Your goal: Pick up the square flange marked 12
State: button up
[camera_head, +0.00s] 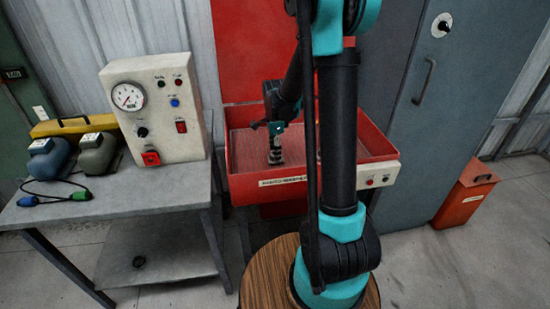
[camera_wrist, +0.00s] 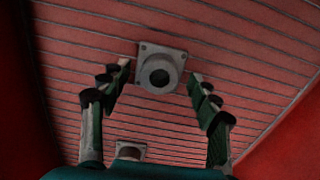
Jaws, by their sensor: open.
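A grey square flange (camera_wrist: 160,56) with a round dark bore and corner holes lies on the ribbed red floor of the red basin. In the wrist view it sits between and just beyond my fingertips, with a gap on both sides. My gripper (camera_wrist: 160,74) is open and empty, pointing down at this flange. A second grey flange (camera_wrist: 131,147) lies nearer the wrist, partly hidden by my gripper body. I cannot read a number on either flange. In the head view my gripper (camera_head: 276,140) is low inside the basin and largely hides what lies beneath it.
The red basin (camera_head: 270,192) has raised walls around my gripper. Left of it stands a grey table (camera_head: 110,195) with a gauge box (camera_head: 150,108) and cabled devices. A grey cabinet (camera_head: 425,150) and a red-orange bin (camera_head: 465,195) stand at the right.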

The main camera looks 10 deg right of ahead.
jog(key=shift+f, duration=0.35)
jog(key=shift+c, duration=0.4)
grip_shut()
jog(key=shift+r, duration=0.15)
